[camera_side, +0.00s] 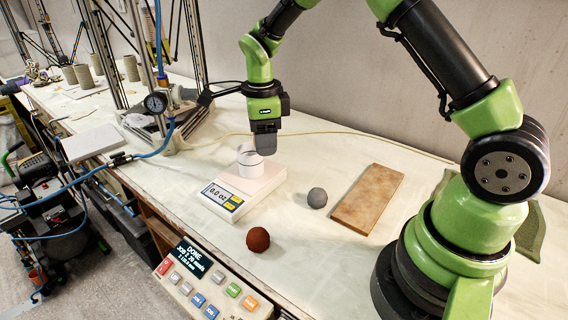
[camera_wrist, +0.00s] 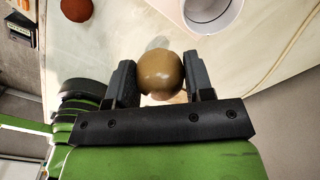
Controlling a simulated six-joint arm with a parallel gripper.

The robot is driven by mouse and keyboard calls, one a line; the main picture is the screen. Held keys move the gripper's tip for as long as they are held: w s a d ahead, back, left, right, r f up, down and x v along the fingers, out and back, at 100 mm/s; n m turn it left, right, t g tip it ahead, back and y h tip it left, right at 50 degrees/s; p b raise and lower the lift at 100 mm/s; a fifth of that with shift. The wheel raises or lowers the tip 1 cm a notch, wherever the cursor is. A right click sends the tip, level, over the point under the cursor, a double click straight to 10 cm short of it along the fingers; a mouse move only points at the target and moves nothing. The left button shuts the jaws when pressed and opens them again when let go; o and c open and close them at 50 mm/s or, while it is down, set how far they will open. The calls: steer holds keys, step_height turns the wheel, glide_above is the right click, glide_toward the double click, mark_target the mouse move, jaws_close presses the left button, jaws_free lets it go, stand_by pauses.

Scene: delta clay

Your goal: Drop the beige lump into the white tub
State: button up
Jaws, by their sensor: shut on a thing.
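The beige lump (camera_wrist: 160,73) is a round, tan ball between the two dark fingers of my gripper (camera_wrist: 160,85) in the wrist view. My gripper is shut on it. In the side view my gripper (camera_side: 265,150) points down above and just behind the white tub, and the lump is hidden there. The white tub (camera_side: 247,180) stands upright on the scale's plate. In the wrist view the tub (camera_wrist: 213,15) is at the top, right of the lump and apart from it, with its open mouth partly cut off by the frame.
The scale (camera_side: 222,201) reads 0.0. A grey ball (camera_side: 317,198) and a brown board (camera_side: 367,199) lie to its right. A red-brown ball (camera_side: 258,239) lies in front, near a button panel (camera_side: 206,287). A pressure gauge (camera_side: 155,102) and frame stand at left.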

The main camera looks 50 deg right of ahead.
steer(key=w+d+r, duration=0.4)
steer(key=w+r, duration=0.2)
steer(key=f, duration=0.5)
steer(key=shift+a+f, duration=0.2)
steer(key=o, duration=1)
step_height(320, 180, up, 10)
stand_by(0.3)
